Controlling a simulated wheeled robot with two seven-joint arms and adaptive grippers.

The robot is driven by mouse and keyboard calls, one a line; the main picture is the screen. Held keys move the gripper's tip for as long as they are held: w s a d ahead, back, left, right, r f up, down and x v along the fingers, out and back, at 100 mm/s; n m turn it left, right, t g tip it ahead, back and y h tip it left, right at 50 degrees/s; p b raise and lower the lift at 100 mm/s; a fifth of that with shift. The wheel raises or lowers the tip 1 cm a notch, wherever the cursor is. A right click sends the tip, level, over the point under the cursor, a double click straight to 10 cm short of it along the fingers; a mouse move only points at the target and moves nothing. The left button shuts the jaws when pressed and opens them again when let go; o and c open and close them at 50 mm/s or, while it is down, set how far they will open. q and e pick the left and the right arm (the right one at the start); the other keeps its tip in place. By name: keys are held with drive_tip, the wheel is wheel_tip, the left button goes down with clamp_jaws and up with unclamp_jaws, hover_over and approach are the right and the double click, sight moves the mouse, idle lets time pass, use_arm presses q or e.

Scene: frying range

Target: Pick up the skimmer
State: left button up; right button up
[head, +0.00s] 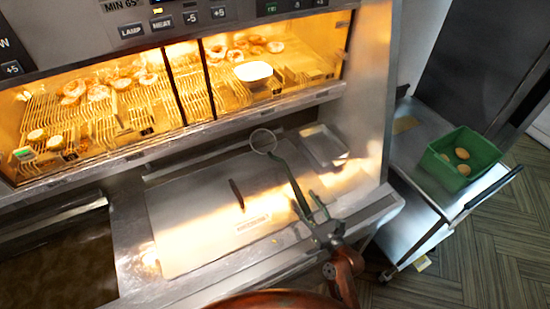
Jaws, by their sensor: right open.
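The skimmer (288,177) lies on the steel counter, over the right side of a pale flat panel. Its round wire head points away from me, toward the heated cabinet, and its dark handle runs down toward me. My right gripper (316,212) is open at the near end of the handle, with its fingers close around or just above it. I cannot tell whether they touch the handle. The handle's near end is partly hidden by the gripper. My left gripper is not in view.
The pale panel (185,215) has a dark handle (237,194). A dark vat (58,262) is at left. A small metal tray (324,146) lies right of the skimmer's head. The lit food cabinet (100,105) stands behind. A cart (416,165) with a green bin (478,147) stands right.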

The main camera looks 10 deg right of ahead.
sight(299, 192)
drive_tip(key=x, duration=0.3)
drive_tip(key=shift+w+d+f, duration=0.1)
drive_tip(key=shift+w+f, duration=0.05)
drive_tip(key=shift+f, duration=0.2)
drive_tip(key=shift+x, duration=1.4)
drive_tip(key=shift+d+f, duration=0.1)
drive_tip(key=shift+d, duration=0.05)
drive_tip(key=c, duration=0.8)
clamp_jaws()
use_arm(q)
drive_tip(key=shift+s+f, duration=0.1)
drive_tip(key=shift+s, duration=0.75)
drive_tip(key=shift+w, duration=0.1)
